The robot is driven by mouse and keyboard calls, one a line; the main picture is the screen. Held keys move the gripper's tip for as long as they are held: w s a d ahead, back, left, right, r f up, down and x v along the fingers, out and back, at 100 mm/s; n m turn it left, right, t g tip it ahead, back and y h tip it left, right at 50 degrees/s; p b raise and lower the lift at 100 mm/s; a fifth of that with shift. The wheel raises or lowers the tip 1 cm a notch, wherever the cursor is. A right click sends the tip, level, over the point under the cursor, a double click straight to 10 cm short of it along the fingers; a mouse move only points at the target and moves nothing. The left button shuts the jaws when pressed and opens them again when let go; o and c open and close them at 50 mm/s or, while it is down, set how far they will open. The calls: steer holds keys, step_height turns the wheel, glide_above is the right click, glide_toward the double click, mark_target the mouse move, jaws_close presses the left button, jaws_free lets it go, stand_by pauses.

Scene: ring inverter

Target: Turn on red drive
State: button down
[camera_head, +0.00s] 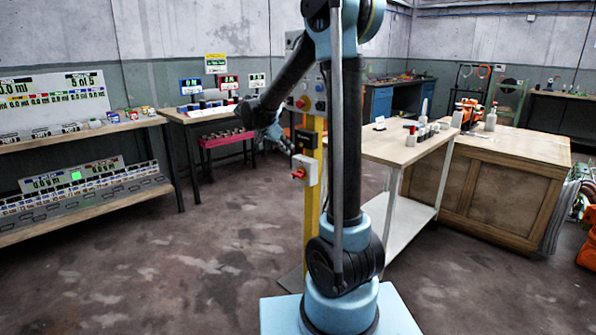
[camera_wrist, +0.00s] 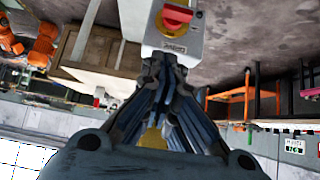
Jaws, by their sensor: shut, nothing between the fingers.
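A red rotary switch (camera_head: 299,173) sits on a grey box (camera_head: 309,167) on a yellow post (camera_head: 313,215). In the wrist view the red knob (camera_wrist: 177,17) shows on a yellow plate at the top, its handle lying roughly across the picture. A small label sits below it on the grey box (camera_wrist: 139,18). My gripper (camera_head: 288,148) is at the post, above and left of the switch in the head view. In the wrist view my gripper (camera_wrist: 164,62) is shut and empty, its tips by the label edge of the box. I cannot tell whether they touch it.
A black box (camera_head: 305,139) is on the post above the switch box, and a control panel with a red button (camera_head: 301,103) is higher up. A white-legged table (camera_head: 398,146) stands close on the right. The floor (camera_head: 215,245) at left is clear.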

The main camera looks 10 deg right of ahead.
glide_above(304, 173)
steer(key=s+a, duration=0.2)
steer(key=a, duration=0.1)
step_height(304, 173, down, 7)
steer(key=shift+s+d+r, duration=0.1)
step_height(304, 173, down, 3)
steer(key=shift+f, duration=0.65)
